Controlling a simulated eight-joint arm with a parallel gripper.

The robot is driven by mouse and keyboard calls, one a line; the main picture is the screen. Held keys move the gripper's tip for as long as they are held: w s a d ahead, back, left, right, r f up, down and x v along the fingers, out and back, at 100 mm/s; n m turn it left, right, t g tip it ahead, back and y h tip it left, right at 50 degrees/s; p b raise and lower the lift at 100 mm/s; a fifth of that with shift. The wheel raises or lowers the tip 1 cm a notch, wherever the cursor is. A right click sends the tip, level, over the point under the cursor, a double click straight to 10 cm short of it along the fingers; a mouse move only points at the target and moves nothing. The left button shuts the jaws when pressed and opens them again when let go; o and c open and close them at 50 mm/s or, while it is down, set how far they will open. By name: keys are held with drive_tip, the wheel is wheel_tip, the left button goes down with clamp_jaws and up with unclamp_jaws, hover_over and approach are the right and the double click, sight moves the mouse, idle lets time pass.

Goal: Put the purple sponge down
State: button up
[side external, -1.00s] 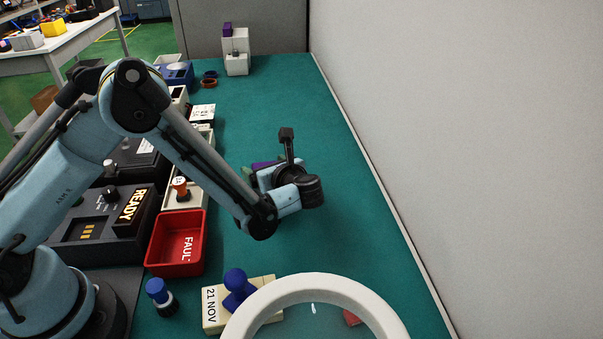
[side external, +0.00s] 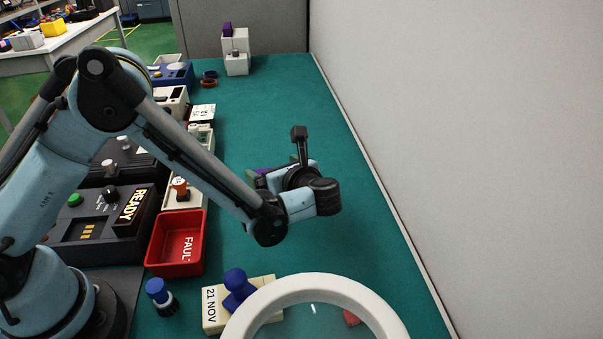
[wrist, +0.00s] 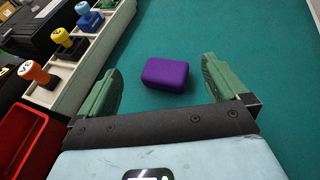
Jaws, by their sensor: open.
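The purple sponge (wrist: 165,74) lies flat on the green mat in the wrist view. It is just beyond and between my gripper's spread green fingers, with a gap on each side. My gripper (wrist: 170,88) is open and empty. In the side external view my gripper hangs low over the mat at the middle, and only a sliver of the purple sponge (side external: 264,170) shows behind it; the rest is hidden by my wrist.
A red bin (side external: 177,244) and a white tray with stamps (wrist: 62,78) stand left of the sponge. A dated block (side external: 238,304) and a round magnifier (side external: 315,284) are in front. The mat (side external: 365,235) is clear toward the right wall.

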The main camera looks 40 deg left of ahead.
drive_tip(key=v, duration=0.6)
drive_tip(key=shift+d+r, duration=0.15)
drive_tip(key=s+a+r+n+g+h, duration=0.1)
drive_tip(key=s+a+r+n+h, duration=0.2)
drive_tip(key=a+r+n+h, duration=0.35)
drive_tip(key=s+a+n+t+h, duration=0.2)
drive_tip(key=s+n+h, duration=0.4)
drive_tip(key=n, duration=1)
drive_tip(key=s+a, duration=0.1)
drive_tip(key=s, duration=0.2)
drive_tip(key=shift+s+a+r+t, duration=0.15)
drive_tip(key=shift+a+r+t, duration=0.1)
drive_tip(key=shift+a+t, duration=0.15)
